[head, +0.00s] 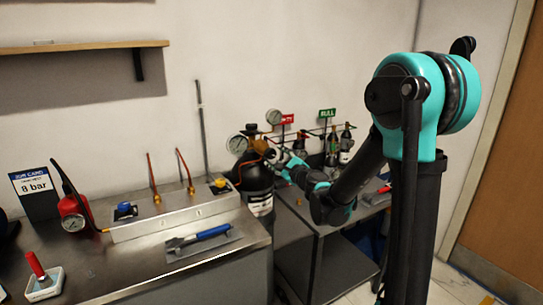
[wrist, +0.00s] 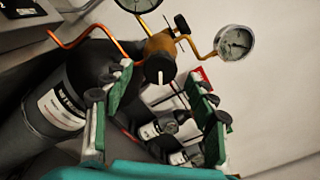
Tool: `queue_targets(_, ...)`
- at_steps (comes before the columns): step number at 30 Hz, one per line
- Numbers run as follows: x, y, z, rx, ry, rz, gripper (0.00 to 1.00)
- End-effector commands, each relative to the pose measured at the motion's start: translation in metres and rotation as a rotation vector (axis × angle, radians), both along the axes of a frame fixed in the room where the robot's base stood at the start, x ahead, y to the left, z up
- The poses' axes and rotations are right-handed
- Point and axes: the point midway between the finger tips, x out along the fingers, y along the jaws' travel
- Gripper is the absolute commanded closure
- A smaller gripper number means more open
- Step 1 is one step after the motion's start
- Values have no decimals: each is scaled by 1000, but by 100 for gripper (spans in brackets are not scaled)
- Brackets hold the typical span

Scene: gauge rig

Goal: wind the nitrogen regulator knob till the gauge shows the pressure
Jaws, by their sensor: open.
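The regulator (wrist: 160,42) is a brass body on the neck of a large black cylinder (wrist: 72,100) with a white label. Its black knob (wrist: 159,69) has a white pointer mark. One round gauge (wrist: 235,42) is at the upper right, and another (wrist: 138,3) is cut off by the top edge. My gripper (wrist: 158,82) is open and empty, its green-padded fingers on either side of the knob, apart from it in the picture. In the head view my gripper (head: 291,166) is beside the regulator (head: 258,146). A job card (head: 33,186) reads 8 bar.
Left on the steel bench (head: 140,278) are a red gauge unit (head: 72,207), a metal manifold box (head: 170,212) and a blue-handled tool (head: 205,235). Smaller bottles (head: 345,148) and NULL signs (head: 327,113) stand behind my arm. A copper pipe (wrist: 75,42) runs left from the regulator.

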Motion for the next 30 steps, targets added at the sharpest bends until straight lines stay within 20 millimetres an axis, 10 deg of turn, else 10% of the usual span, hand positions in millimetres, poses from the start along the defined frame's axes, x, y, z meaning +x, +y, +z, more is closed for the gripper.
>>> queue_targets(10, -52, -35, 0, 0, 0, -1, 43)
queue_targets(30, -76, -43, -5, -124, -42, 33, 43)
